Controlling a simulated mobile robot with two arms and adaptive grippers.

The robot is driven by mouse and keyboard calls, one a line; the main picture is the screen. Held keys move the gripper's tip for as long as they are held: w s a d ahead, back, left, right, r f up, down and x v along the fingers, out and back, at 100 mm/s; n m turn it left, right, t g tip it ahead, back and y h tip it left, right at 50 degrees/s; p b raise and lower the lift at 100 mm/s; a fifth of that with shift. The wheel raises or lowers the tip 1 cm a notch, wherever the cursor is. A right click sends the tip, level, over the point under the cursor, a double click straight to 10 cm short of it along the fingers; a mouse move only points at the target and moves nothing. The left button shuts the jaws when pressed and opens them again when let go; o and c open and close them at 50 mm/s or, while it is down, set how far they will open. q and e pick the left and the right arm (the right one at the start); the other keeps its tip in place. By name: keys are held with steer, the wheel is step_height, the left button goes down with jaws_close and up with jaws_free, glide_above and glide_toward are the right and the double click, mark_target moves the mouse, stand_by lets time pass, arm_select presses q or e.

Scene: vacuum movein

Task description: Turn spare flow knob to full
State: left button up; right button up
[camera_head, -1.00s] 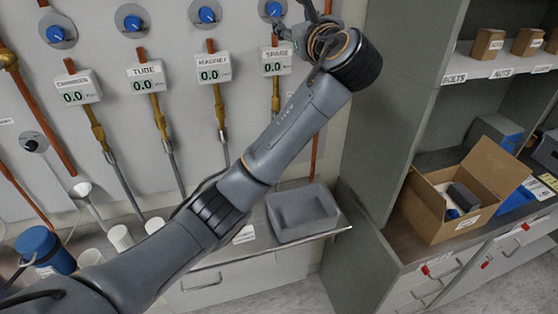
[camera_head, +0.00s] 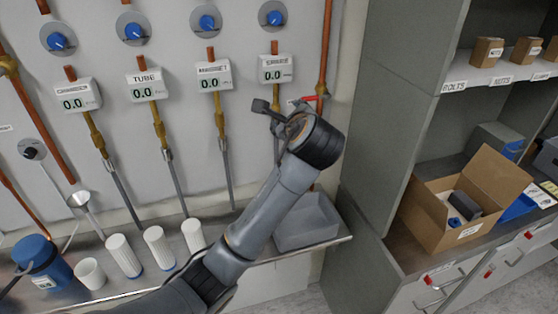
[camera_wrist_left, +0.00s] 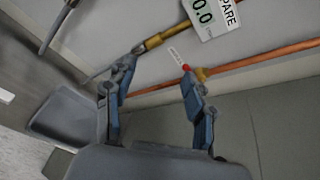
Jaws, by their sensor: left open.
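The blue spare flow knob (camera_head: 274,18) sits on a grey round dial at the top of the wall panel, above the SPARE display (camera_head: 276,69), which reads 0.0. The SPARE display also shows in the left wrist view (camera_wrist_left: 207,16). My left gripper (camera_head: 279,108) is below that display, well below the knob, and open. In the left wrist view its two fingers (camera_wrist_left: 157,76) are apart with nothing held between them; a brass fitting and pipe lie beyond. The knob is out of the left wrist view. My right gripper is not in view.
A red valve handle (camera_head: 304,99) on a copper pipe is close beside my left gripper. Other blue knobs (camera_head: 207,19) line the panel. A grey tray (camera_head: 308,222) and white cups stand on the ledge below. Shelves with a cardboard box (camera_head: 462,198) are at right.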

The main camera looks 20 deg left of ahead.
arm_select(q)
steer(key=s+f+n+g+h, duration=0.1)
steer(key=s+f+n, duration=0.2)
steer(key=f, duration=0.6)
steer(key=shift+s+a+f+g+h, duration=0.3)
steer(key=shift+s+a+f+h, duration=0.1)
steer(key=shift+a, duration=0.05)
